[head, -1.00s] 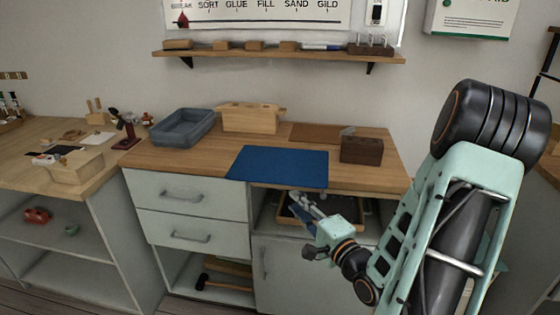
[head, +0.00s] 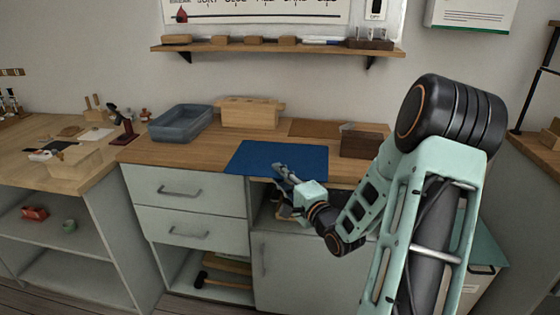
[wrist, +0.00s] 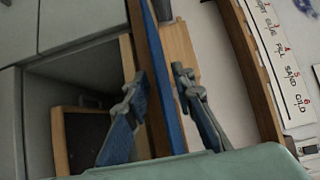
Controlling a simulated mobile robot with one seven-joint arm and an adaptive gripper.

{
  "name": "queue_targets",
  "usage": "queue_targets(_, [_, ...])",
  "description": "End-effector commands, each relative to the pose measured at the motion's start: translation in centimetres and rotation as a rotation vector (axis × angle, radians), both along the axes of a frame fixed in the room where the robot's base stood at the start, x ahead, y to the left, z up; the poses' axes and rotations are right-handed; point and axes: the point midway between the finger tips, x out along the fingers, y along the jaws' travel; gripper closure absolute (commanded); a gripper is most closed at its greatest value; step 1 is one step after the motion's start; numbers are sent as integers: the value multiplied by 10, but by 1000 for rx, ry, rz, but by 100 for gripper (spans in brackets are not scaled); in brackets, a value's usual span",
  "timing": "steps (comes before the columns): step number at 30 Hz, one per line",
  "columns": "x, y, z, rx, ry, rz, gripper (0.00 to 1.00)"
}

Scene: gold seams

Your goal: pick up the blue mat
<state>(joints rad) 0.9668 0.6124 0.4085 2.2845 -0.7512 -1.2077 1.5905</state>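The blue mat (head: 262,157) lies flat on the wooden worktop, its near edge at the worktop's front edge and seeming to stick out slightly past it. My gripper (head: 280,170) is at the mat's near edge, right of its middle, and covers a small part of it. In the wrist view the mat shows nearly edge-on as a thin blue strip (wrist: 159,60). My gripper (wrist: 159,76) is open there, one finger on each side of the strip, with gaps visible. Whether a fingertip touches the mat is unclear.
On the worktop (head: 185,156) stand a grey-blue bin (head: 181,123), a light wooden box (head: 249,113), a brown mat (head: 315,129) and a dark wooden block (head: 363,145). An open cubby (wrist: 85,90) lies below the worktop. A wall shelf (head: 280,50) hangs above.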

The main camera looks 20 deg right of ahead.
Motion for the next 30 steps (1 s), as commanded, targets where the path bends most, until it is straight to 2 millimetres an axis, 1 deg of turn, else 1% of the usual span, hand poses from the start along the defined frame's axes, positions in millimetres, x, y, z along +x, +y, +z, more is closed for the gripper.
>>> queue_targets(3, [0,0,0,0,0,0,77])
queue_targets(9, [0,0,0,0,0,-1,99])
queue_targets(10, [0,0,0,0,0,-1,100])
queue_targets(24, [0,-1,2,-1,-2,-1,100])
queue_targets(28, [0,-1,7,-2,-3,-1,100])
queue_targets(30, [0,-1,13,-2,-4,-1,100])
